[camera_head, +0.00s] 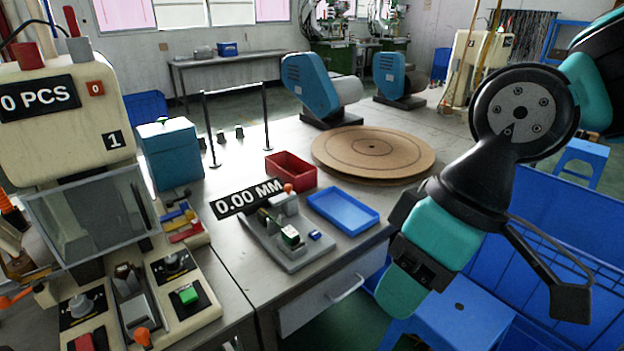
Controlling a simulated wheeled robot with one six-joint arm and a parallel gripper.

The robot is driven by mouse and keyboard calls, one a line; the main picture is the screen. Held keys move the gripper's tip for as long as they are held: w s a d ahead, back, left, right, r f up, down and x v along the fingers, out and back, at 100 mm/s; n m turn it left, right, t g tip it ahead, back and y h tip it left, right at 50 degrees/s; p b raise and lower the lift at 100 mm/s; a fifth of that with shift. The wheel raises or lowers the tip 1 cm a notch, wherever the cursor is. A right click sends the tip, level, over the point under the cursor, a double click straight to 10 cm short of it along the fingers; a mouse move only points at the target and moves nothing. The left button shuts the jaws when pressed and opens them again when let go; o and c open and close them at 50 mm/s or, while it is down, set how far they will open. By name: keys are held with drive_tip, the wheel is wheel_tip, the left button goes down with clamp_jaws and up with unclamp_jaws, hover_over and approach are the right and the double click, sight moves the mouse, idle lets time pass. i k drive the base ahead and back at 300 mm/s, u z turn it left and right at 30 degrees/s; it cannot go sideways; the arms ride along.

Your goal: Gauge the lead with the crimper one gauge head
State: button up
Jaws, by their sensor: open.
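Crimper one (75,125) is the cream machine at the left, marked "1", with a "0 PCS" display and a clear guard. I cannot tell whether this is the crimper one gauge head. I cannot make out a lead. My gripper (490,282) is at the right, beyond the bench's front edge and apart from the gauge. It is open, and nothing shows in it.
A red tray (291,169) and a blue tray (343,211) lie by the gauge. A round brown board (372,152) is behind them. Blue machines (318,88) stand at the back. A blue stool (455,315) is below my gripper. A teal box (170,150) stands beside crimper one.

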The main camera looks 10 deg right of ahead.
sight(287, 200)
drive_tip(key=i, duration=1)
drive_tip(key=u, duration=0.8)
